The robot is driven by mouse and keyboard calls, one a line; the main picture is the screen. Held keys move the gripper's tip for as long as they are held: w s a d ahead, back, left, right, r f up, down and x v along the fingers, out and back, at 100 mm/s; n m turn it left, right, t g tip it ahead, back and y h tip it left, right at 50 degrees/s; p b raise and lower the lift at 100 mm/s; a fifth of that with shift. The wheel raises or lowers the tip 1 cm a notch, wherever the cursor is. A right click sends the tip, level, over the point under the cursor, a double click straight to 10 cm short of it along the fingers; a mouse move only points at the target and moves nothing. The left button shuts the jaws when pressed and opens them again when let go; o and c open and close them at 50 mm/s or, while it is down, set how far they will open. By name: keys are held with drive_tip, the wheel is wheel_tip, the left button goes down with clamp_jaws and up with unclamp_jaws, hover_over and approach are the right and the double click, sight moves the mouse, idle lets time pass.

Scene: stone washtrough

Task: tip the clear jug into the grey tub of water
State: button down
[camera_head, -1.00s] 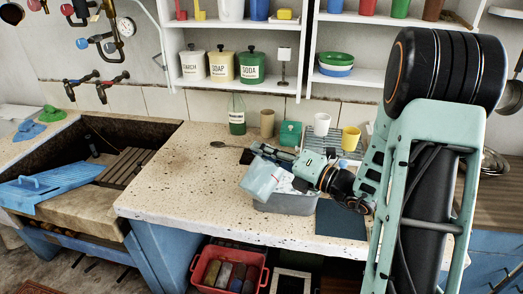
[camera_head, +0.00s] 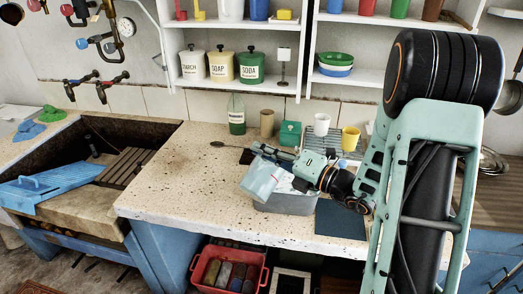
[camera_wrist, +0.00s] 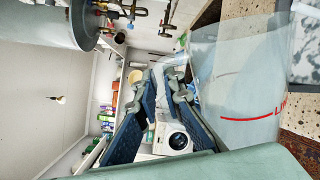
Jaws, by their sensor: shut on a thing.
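The clear jug (camera_head: 260,180) is held tilted over the left part of the grey tub (camera_head: 287,205), which stands on the speckled counter. My gripper (camera_head: 270,152) is shut on the jug near its upper side. In the wrist view the jug (camera_wrist: 235,85) fills the right part, see-through and pale blue, with a red line and part of some red lettering. The dark fingers (camera_wrist: 170,85) reach to its left edge there. The jug and my gripper hide part of the tub's inside. I cannot tell how much water the jug holds.
A dark blue mat (camera_head: 341,220) lies right of the tub. Behind stand a green box (camera_head: 290,134), a white cup (camera_head: 322,124), a yellow cup (camera_head: 350,139) and a green-filled bottle (camera_head: 236,115). A spoon (camera_head: 228,145) lies behind left. The counter's left part is clear.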

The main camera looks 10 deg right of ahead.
drive_tip(key=shift+w+d+f+m+p, duration=0.1)
drive_tip(key=shift+w+d+m+p, duration=0.55)
drive_tip(key=shift+p, duration=0.4)
drive_tip(key=shift+f+m, duration=0.2)
drive_tip(key=shift+m, duration=0.05)
idle(0.4)
drive_tip(key=shift+w+d+m+p, duration=0.5)
drive_tip(key=shift+w+m+p, duration=0.15)
drive_tip(key=shift+p, duration=0.6)
drive_tip(key=shift+w+d+f+m, duration=0.15)
drive_tip(key=shift+w+d+m, duration=0.05)
drive_tip(key=shift+m, duration=0.15)
drive_tip(key=shift+p, duration=0.65)
